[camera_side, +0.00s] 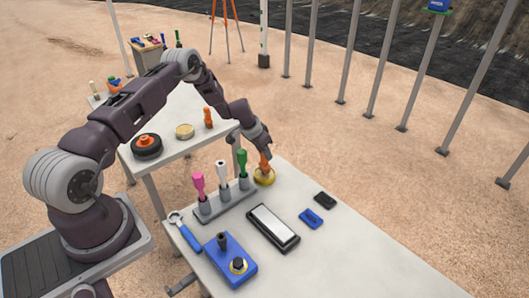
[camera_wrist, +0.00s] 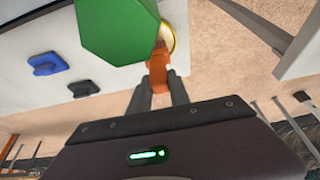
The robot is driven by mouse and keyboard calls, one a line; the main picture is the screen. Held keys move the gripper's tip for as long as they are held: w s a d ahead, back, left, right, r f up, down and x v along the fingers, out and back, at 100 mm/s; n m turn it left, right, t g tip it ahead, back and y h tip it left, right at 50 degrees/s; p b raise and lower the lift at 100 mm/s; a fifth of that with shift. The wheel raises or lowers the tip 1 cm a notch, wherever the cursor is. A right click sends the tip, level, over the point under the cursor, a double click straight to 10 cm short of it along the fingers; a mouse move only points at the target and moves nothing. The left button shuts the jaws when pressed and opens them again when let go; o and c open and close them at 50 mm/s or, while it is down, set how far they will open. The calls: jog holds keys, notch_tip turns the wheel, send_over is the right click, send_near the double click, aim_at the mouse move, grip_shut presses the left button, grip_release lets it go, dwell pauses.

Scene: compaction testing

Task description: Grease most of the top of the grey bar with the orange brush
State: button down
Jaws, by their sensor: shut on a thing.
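My gripper (camera_side: 263,151) is shut on the orange brush (camera_side: 265,163), which points down at a round yellow dish (camera_side: 264,178). The brush's lower end is at the dish; I cannot tell whether it touches the contents. In the wrist view, the orange brush (camera_wrist: 158,68) is between my fingers (camera_wrist: 158,88), and part of the yellow dish's rim (camera_wrist: 168,36) shows behind it. The grey bar (camera_side: 272,222), pale on top, lies in a dark holder near the middle of the table, below the dish in the side view. Its top looks plain.
A rack (camera_side: 225,204) holds upright pink (camera_side: 198,184), white (camera_side: 222,172) and green (camera_side: 242,160) tools beside the dish. The green one fills much of the wrist view. Blue (camera_side: 311,218) and black (camera_side: 325,200) blocks lie right of the bar; a blue box (camera_side: 230,262) stands at front.

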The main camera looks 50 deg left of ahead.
jog(key=shift+f, duration=0.75)
dwell(1.2)
jog(key=shift+r, duration=3.6)
jog(key=shift+f, duration=0.1)
jog(key=shift+f, duration=2.65)
jog(key=shift+f, duration=0.8)
jog(key=shift+r, duration=0.1)
notch_tip(320, 180, up, 6)
jog(key=shift+r, duration=0.45)
